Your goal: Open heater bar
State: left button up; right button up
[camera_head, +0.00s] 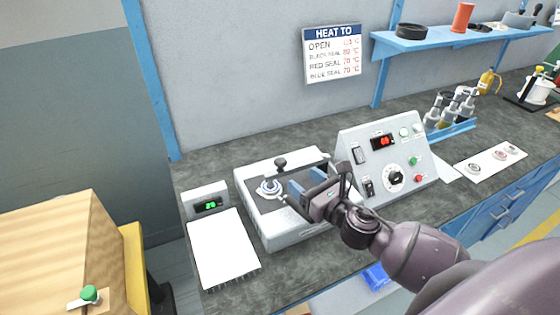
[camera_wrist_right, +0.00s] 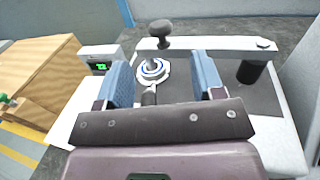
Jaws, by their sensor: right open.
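The white heating unit (camera_head: 297,229) stands on the bench, with a dark recessed top. A pale bar with a black knob (camera_head: 280,162) runs along its back edge; in the right wrist view the knob (camera_wrist_right: 160,28) stands upright on the bar (camera_wrist_right: 205,43), which looks level. A round metal fitting with a blue ring (camera_head: 269,187) sits in front of the knob. My right gripper (camera_head: 305,184) is open over the unit's top. In the wrist view its blue-padded fingers are spread, with the ring fitting (camera_wrist_right: 154,68) seen between them and the knob beyond. My left gripper is not in view.
A control box (camera_head: 388,150) with a red display and dial stands right of the unit. A small green display (camera_head: 207,205) and a white sheet (camera_head: 223,248) are on the left. A HEAT TO sign (camera_head: 332,54) hangs behind; a blue shelf (camera_head: 440,42) is at the upper right.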

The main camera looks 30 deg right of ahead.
aim_at(285, 165)
jog(key=w, duration=0.3)
jog(key=w+a, duration=0.1)
jog(key=w, duration=0.5)
jog(key=shift+w+a, duration=0.25)
jog(key=shift+a, duration=0.1)
jog(key=shift+c, duration=0.3)
grip_shut()
